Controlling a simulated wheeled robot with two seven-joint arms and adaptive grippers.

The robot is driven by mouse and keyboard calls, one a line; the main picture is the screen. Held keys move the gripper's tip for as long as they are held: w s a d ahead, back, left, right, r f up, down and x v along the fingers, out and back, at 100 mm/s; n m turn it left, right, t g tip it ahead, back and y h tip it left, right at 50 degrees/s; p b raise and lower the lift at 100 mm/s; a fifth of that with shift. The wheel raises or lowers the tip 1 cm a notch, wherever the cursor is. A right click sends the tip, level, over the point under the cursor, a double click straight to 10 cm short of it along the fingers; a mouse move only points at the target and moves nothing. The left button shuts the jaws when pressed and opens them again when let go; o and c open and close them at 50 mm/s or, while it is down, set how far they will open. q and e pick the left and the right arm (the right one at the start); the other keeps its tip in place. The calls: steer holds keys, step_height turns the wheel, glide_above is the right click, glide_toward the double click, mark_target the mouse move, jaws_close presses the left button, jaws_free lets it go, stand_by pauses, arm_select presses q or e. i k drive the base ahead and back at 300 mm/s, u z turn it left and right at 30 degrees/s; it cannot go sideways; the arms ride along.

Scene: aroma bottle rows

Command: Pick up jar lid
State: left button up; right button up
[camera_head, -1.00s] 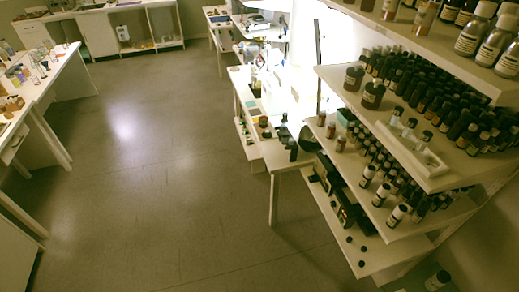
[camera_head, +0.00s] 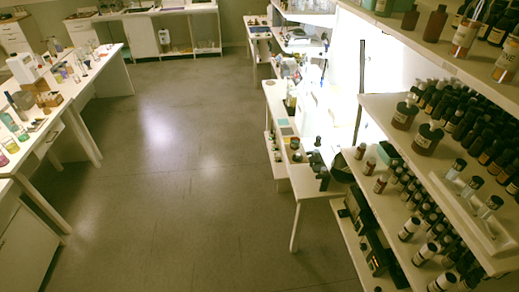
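I cannot make out a separate jar lid for certain. Two wide brown jars with dark tops, a rear one (camera_head: 404,114) and a front one (camera_head: 427,139), stand upright on the upper middle shelf at the right. Small dark round items (camera_head: 297,157) lie on the narrow white table (camera_head: 312,187) right of centre; they are too small to name. Neither of my grippers is in view.
A tall shelf unit (camera_head: 470,228) with several rows of brown bottles fills the right side. A white bench (camera_head: 75,97) with glassware stands at the left. White cabinets (camera_head: 143,36) line the back. The grey floor (camera_head: 190,190) between is clear.

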mark_target(297, 157)
steer(key=u, duration=0.3)
steer(key=i, duration=1.4)
steer(key=z, duration=0.6)
